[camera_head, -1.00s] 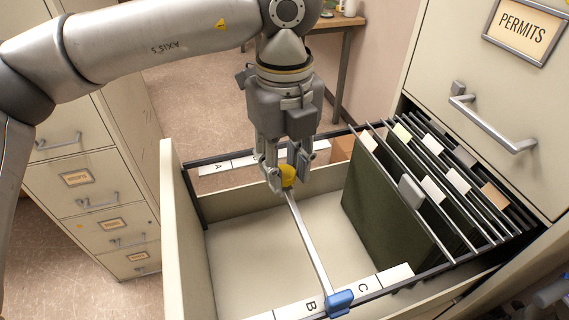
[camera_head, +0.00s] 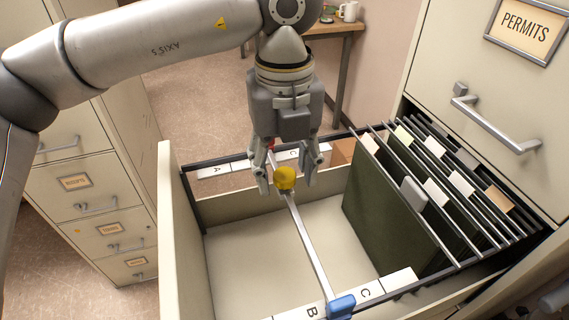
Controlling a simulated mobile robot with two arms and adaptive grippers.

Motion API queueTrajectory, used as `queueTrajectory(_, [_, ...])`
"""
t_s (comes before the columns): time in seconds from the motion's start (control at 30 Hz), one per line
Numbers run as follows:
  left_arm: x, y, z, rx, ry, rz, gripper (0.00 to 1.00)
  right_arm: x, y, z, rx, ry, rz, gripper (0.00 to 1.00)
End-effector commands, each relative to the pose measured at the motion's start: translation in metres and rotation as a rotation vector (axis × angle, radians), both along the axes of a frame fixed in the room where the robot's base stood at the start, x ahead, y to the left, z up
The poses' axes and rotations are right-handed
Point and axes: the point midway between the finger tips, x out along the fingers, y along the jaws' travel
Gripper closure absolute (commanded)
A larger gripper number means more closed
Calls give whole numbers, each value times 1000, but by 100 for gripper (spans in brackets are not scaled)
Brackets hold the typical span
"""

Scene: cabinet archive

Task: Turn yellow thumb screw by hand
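The yellow thumb screw (camera_head: 285,178) is a round knob on a metal bar (camera_head: 308,238) that spans the open drawer (camera_head: 180,245). A blue clamp (camera_head: 340,306) sits at the bar's near end, over the labelled rail. My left gripper (camera_head: 287,187) points down over the far part of the drawer. Its fingers are spread, one on each side of the yellow thumb screw, with visible gaps between them and it. A small red part (camera_head: 270,143) shows behind the left finger.
Dark green hanging folders (camera_head: 385,195) with tabs fill the drawer's right part. The drawer floor (camera_head: 245,265) left of the bar is bare. A PERMITS drawer front with a handle (camera_head: 495,125) rises at right. Another cabinet (camera_head: 90,190) stands at left.

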Motion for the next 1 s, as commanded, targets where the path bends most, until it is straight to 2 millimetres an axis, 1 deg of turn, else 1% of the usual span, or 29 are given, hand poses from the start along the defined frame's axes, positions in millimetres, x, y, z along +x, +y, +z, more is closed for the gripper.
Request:
queueTrajectory(0.27, [0, 0, 3, -1, -1, 1, 50, 0, 0, 2, 0, 0, 0, 70])
queueTrajectory(0.37, [0, 0, 11, 0, -2, 1, 50, 0, 0, 6, 0, 0, 0, 70])
queueTrajectory(0.8, [0, 0, 55, 0, -2, 1, 50, 0, -2, 27, -2, 0, 1, 70])
queueTrajectory(0.9, [0, 0, 61, 0, -1, 1, 50, 0, -2, 29, -3, -1, 1, 70])
queueTrajectory(1.0, [0, 0, 61, 1, 0, 1, 50, 0, -2, 28, -3, -1, 1, 70])
